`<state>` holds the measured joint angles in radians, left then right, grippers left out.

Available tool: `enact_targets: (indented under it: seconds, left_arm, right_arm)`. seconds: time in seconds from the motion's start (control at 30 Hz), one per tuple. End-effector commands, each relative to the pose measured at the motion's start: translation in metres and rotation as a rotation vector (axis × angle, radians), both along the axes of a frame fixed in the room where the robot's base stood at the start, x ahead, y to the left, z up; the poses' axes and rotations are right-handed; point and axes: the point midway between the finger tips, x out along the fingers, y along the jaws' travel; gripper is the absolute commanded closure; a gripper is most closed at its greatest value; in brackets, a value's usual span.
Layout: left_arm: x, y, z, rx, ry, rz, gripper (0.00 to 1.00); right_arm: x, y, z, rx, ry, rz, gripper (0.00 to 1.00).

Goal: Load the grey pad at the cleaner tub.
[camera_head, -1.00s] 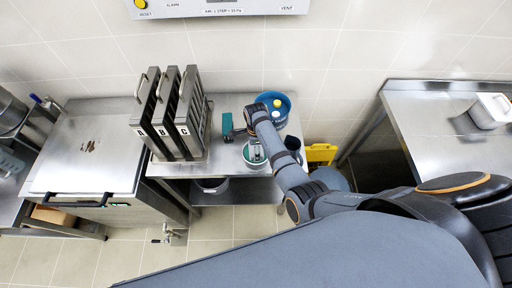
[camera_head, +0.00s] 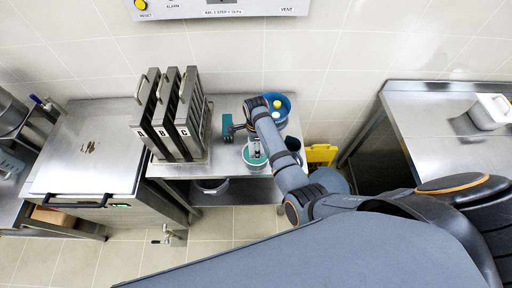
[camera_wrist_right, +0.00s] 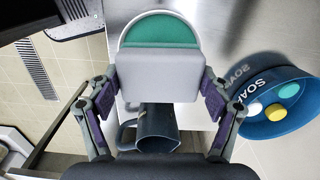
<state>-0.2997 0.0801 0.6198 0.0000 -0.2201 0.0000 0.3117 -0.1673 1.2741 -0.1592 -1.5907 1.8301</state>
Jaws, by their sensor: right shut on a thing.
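The grey pad (camera_wrist_right: 158,73) is a pale grey block held between the fingers of my right gripper (camera_wrist_right: 160,98), which is shut on it. The cleaner tub (camera_wrist_right: 158,28) is a round pale tub with green contents, directly beyond the pad in the right wrist view. The pad covers the near part of the tub, so I cannot tell whether they touch. In the head view the tub (camera_head: 254,158) stands near the front edge of the steel table, under my right gripper. My left gripper is not in view.
A blue tub marked SOAK (camera_wrist_right: 282,103) holds several coloured discs. A dark jug (camera_wrist_right: 158,128) stands close below the pad in the wrist view. A teal-headed tool (camera_head: 227,127) and upright plates marked A, B, C (camera_head: 178,115) stand left of my arm.

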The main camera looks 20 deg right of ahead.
Motion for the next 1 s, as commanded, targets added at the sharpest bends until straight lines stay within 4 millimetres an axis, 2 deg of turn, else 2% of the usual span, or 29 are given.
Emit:
enact_targets:
  seconds: [0.4,1.0]
  left_arm:
    - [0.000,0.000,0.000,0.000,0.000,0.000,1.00]
    - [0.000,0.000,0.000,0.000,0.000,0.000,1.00]
  right_arm:
    - [0.000,0.000,0.036,0.001,-0.001,0.001,0.46]
    - [0.000,0.000,0.036,0.000,0.000,0.001,0.46]
